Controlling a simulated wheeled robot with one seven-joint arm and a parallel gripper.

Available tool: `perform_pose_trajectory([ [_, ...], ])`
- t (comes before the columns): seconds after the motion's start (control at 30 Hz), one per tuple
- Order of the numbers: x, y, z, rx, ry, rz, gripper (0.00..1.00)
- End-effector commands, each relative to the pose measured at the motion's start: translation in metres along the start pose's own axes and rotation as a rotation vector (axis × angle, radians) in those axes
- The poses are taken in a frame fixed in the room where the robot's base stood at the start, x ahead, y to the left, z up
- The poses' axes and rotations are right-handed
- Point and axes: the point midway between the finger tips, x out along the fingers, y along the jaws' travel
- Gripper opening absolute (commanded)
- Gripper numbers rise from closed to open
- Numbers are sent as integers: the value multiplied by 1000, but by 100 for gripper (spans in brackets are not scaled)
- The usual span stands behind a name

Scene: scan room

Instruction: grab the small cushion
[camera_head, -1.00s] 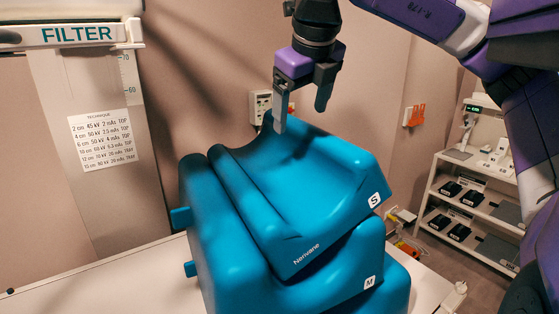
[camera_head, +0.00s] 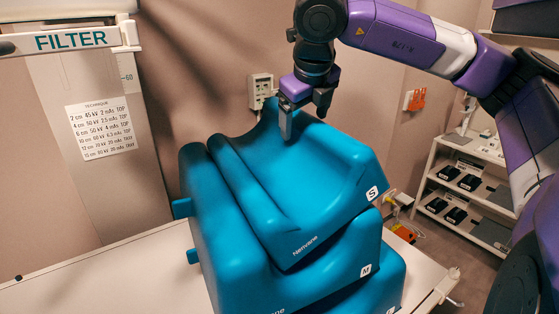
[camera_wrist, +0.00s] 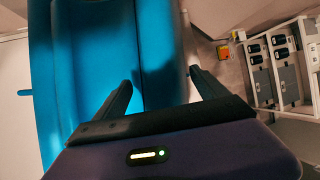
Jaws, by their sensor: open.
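The small cushion (camera_head: 318,165) is a teal, scooped foam block marked S, on top of a stack. Below it sits a similar cushion marked M (camera_head: 340,262), and another teal block shows partly beneath. My gripper (camera_head: 304,122) is open at the small cushion's far edge, pointing down. One finger overlaps the scooped surface; the other is near the far edge. In the wrist view, the cushion's raised edge (camera_wrist: 160,45) passes between the open fingers (camera_wrist: 160,78), one over the teal, one beyond it. Whether either finger touches cannot be told.
The stack stands on a white table (camera_head: 110,275). A white shelf unit (camera_head: 465,190) with black items stands at right. A FILTER arm (camera_head: 75,40) juts in at upper left. The table's left part is clear.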

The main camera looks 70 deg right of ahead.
Motion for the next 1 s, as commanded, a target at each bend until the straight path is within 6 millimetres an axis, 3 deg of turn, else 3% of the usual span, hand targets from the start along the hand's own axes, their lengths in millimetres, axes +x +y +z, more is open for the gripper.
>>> perform_pose_trajectory([
  [0.07,0,0,0,0,0,0,81],
  [0.47,0,0,0,0,0,0,2],
  [0.8,-3,-1,1,1,-1,-1,0],
  [1.0,-26,-9,13,3,-3,-2,0],
])
